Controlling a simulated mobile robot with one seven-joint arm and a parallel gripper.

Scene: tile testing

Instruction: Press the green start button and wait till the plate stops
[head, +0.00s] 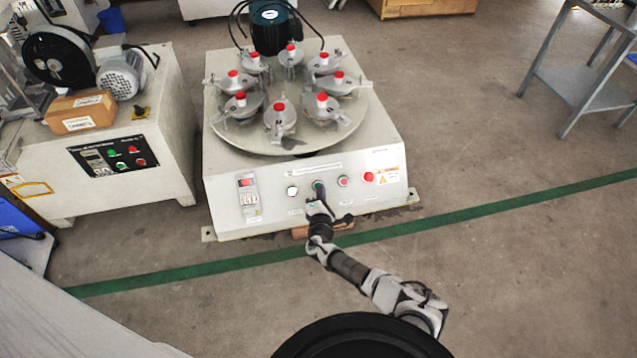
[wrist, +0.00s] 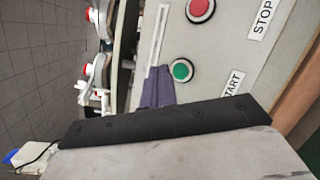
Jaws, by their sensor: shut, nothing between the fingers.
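The green start button (wrist: 181,70) shows in the wrist view beside the label START, on the pale front panel (head: 225,210) of the testing machine. My gripper (wrist: 158,72) is shut and empty, its purple fingers just left of the green button in that view. I cannot tell whether they touch the panel; the button's face is uncovered. In the head view my gripper (head: 319,190) is at the panel and largely hides the green button. The round plate (head: 240,138) lies on top of the machine, carrying several red-topped holders. Its motion cannot be told.
A red stop button (wrist: 200,8) is close to the green one. A white button (head: 292,191) and a red knob (head: 369,177) are on the same panel. Another machine (head: 155,160) stands left, a metal table (head: 580,85) right. The floor in front is open.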

